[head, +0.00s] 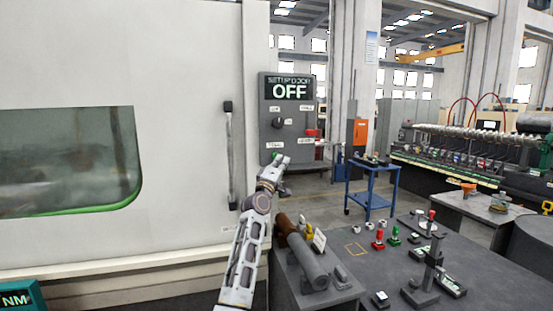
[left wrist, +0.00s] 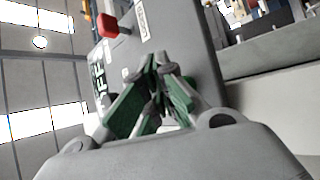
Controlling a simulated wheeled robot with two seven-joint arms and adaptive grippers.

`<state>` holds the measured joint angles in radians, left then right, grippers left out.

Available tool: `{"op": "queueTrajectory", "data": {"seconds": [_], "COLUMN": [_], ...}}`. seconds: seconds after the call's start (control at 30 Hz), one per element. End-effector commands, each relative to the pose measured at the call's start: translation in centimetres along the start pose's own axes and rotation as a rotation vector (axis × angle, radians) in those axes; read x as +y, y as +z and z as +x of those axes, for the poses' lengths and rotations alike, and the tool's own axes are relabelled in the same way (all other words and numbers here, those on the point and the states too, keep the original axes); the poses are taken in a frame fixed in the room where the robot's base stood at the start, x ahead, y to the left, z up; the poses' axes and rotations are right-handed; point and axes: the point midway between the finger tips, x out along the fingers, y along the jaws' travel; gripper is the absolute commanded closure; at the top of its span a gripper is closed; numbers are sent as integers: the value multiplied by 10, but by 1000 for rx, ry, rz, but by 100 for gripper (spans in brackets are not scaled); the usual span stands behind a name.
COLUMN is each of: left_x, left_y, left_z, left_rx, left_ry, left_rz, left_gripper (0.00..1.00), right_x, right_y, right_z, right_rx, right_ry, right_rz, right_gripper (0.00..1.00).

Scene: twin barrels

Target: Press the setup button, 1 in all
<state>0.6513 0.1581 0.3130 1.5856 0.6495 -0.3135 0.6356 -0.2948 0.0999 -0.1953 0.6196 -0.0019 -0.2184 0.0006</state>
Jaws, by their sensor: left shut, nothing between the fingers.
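A dark grey control panel (head: 265,137) hangs beside the machine door; its lit display (head: 289,87) reads "SETUP DOOR OFF". Below the display are a black knob (head: 279,122), a red button (head: 312,133) and small white labels. My left gripper (head: 279,158) is shut and empty, at the panel's lower left, just below a label. In the left wrist view, the closed green-padded fingers (left wrist: 160,72) point at the panel face (left wrist: 185,40), with the red button (left wrist: 107,25) above. Contact cannot be told. No separate setup button can be made out; the gripper may cover it. My right gripper is out of view.
The white machine door (head: 180,60) with a vertical handle (head: 230,155) is left of the panel. A dark table (head: 400,265) with a grey cylinder (head: 306,261), small red and green parts and a stand (head: 426,275) is below right. A blue cart (head: 372,190) stands behind.

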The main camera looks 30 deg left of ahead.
Motion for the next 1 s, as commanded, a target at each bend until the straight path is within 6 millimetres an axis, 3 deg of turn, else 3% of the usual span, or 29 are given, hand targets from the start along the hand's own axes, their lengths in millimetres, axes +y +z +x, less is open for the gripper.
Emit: {"op": "queueTrajectory", "data": {"seconds": [1.0], "left_x": [-4], "left_y": [-5], "left_z": [7], "left_rx": [0], "left_ry": [0], "left_rz": [0], "left_gripper": [100], "right_x": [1], "right_y": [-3], "right_z": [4], "right_rx": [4], "right_ry": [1], "right_rz": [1], "right_gripper": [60]}}
